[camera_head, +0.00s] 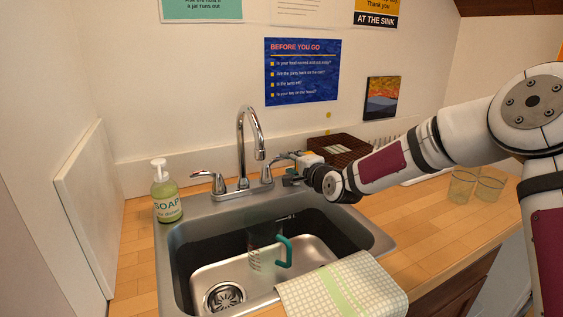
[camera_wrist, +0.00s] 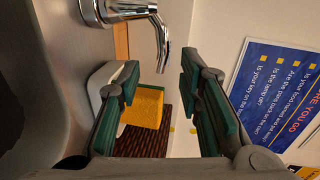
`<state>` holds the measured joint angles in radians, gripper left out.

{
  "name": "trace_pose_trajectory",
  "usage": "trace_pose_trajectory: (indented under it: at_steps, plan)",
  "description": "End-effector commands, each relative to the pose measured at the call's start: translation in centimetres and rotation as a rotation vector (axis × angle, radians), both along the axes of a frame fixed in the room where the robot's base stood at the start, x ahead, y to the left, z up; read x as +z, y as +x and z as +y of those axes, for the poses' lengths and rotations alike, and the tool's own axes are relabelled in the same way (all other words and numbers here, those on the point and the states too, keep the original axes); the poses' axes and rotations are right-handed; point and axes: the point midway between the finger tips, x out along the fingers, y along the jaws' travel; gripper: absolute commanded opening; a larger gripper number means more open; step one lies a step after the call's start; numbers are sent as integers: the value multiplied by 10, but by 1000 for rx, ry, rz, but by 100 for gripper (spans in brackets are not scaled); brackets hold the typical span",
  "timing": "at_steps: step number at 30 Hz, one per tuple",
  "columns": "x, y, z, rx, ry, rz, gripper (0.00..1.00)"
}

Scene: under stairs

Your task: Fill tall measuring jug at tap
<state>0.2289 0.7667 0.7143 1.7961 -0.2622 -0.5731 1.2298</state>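The clear measuring jug (camera_head: 257,256) with a teal handle (camera_head: 284,250) stands in the sink, roughly below the spout; its fill level is hard to tell. The chrome tap (camera_head: 242,140) has a gooseneck spout and two lever handles. My gripper (camera_head: 283,162) is close to the right tap handle (camera_head: 266,174). In the wrist view my gripper (camera_wrist: 160,72) is open, its teal-padded fingers apart. A chrome tap lever (camera_wrist: 128,10) reaches down near the gap between the fingertips; contact cannot be told. No water stream is visible from the spout.
A soap bottle (camera_head: 166,192) stands left of the sink (camera_head: 180,245). A checked cloth (camera_head: 343,288) hangs over the front right rim. A brown woven basket (camera_head: 337,149) is behind my gripper. A yellow sponge (camera_wrist: 148,106) shows beyond the fingers. Two glasses (camera_head: 474,185) stand at right.

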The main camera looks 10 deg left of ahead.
Motion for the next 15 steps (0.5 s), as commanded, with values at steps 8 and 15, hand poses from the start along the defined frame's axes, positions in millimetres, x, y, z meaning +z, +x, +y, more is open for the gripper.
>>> trace_pose_trajectory:
  at_steps: [8,15]
  plan:
    - [-10,40,27,0,-1,-2,33]
    - [-14,54,37,0,-2,0,33]
